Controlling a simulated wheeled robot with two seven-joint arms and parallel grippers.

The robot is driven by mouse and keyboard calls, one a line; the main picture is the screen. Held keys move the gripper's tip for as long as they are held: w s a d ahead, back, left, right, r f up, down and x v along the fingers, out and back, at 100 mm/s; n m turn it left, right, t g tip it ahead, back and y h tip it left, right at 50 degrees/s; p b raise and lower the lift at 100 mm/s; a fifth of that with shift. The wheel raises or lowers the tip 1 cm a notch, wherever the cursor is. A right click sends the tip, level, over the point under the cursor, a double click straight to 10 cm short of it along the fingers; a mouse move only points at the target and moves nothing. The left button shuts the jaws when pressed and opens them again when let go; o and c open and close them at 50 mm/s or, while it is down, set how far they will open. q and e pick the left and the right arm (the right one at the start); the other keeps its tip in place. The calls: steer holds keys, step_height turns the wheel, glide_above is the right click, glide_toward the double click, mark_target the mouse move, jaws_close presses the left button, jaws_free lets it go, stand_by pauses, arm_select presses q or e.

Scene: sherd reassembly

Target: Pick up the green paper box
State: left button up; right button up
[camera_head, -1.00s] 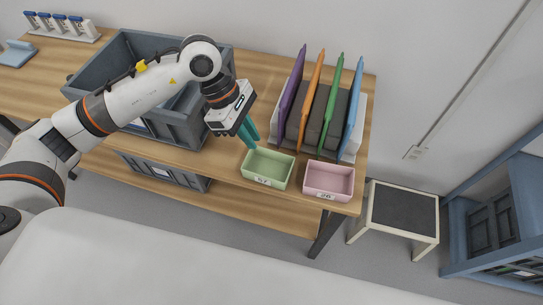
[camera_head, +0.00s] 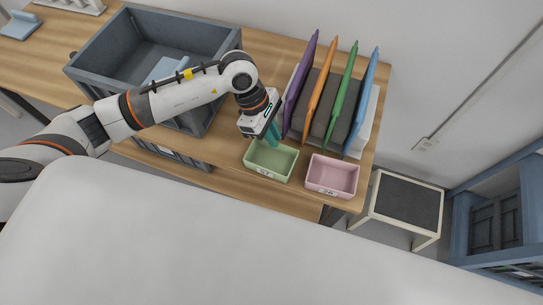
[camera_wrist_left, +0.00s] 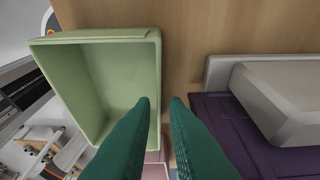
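The green paper box (camera_head: 271,160) is an open, empty tray with a label on its front, at the table's front edge. In the left wrist view the green box (camera_wrist_left: 105,85) fills the left side. My left gripper (camera_head: 273,134) has teal fingers pointing down at the box's back rim. In the wrist view the left fingers (camera_wrist_left: 162,102) are apart with nothing held between them; one overlaps the box and the other lies beyond its wall. I cannot tell whether they touch the rim. My right gripper is not in view.
A pink box (camera_head: 332,176) stands just right of the green one. Behind them is a rack with purple (camera_head: 301,85), orange (camera_head: 321,90), green (camera_head: 343,95) and blue (camera_head: 361,100) upright boards. A large grey crate (camera_head: 150,22) stands left, under my left arm.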

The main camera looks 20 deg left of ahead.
mark_target(271, 159)
arm_select(q)
steer(key=shift+x, duration=1.45)
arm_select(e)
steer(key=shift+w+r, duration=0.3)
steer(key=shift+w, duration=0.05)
arm_select(q)
steer(key=shift+f+b, duration=0.25)
steer(key=shift+b, duration=0.1)
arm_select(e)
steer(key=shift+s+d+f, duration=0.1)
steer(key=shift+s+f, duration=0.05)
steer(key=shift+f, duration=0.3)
arm_select(q)
steer(key=shift+c, duration=0.4)
jaws_close()
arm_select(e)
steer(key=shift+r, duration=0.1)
